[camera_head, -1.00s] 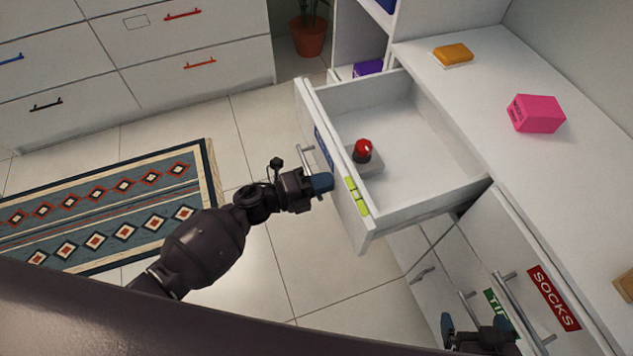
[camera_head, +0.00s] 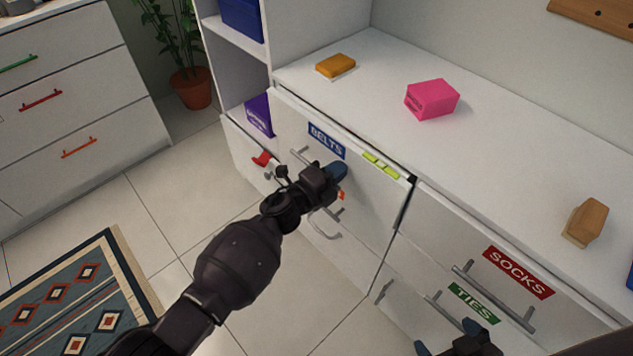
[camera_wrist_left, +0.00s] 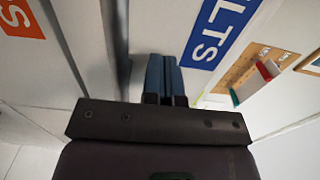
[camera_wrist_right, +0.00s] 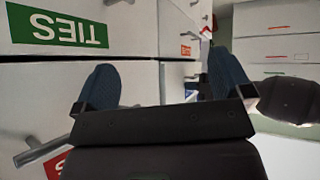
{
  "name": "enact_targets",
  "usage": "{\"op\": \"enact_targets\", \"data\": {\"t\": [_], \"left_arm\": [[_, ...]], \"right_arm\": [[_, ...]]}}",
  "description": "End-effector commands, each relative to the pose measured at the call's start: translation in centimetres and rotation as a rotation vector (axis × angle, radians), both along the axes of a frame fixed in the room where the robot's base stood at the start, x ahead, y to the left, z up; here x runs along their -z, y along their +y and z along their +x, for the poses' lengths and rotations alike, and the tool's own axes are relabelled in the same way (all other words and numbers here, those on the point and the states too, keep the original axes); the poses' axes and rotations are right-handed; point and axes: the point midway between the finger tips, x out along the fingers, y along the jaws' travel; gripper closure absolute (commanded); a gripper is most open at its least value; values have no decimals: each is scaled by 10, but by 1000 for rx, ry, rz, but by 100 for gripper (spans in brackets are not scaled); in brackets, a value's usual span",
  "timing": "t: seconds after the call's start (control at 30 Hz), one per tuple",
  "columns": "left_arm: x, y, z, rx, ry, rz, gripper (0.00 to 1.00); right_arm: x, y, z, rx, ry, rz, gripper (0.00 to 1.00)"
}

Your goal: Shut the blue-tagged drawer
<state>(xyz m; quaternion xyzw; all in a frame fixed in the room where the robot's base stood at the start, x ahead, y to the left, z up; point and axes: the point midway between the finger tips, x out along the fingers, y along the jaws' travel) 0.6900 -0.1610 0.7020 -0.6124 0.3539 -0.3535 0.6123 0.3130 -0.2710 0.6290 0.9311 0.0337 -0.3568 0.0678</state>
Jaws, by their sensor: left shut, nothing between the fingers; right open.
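A SOCKS drawer (camera_head: 445,235) and a TIES drawer (camera_head: 411,269) with bar handles are at right. A pink box (camera_head: 432,99), an orange-yellow item (camera_head: 336,65) and a wooden block (camera_head: 586,222) lie on the top. A patterned rug (camera_head: 70,300) covers floor at left.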

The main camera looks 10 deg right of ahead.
Motion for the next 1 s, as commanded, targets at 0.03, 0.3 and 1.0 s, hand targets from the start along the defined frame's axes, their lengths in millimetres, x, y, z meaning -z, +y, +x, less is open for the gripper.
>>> {"op": "enact_targets", "data": {"t": [0.03, 0.3, 1.0], "left_arm": [[4, -6, 2, 1, 4, 0, 100], [0, -18, 10, -1, 0, 0, 100], [-7, -2, 13, -3, -7, -3, 100]], "right_arm": [[1, 0, 0, -4, -1, -2, 3], [-1, 2, 5, -16, -15, -10, 3], [-7, 2, 8, -13, -27, -5, 3]]}}
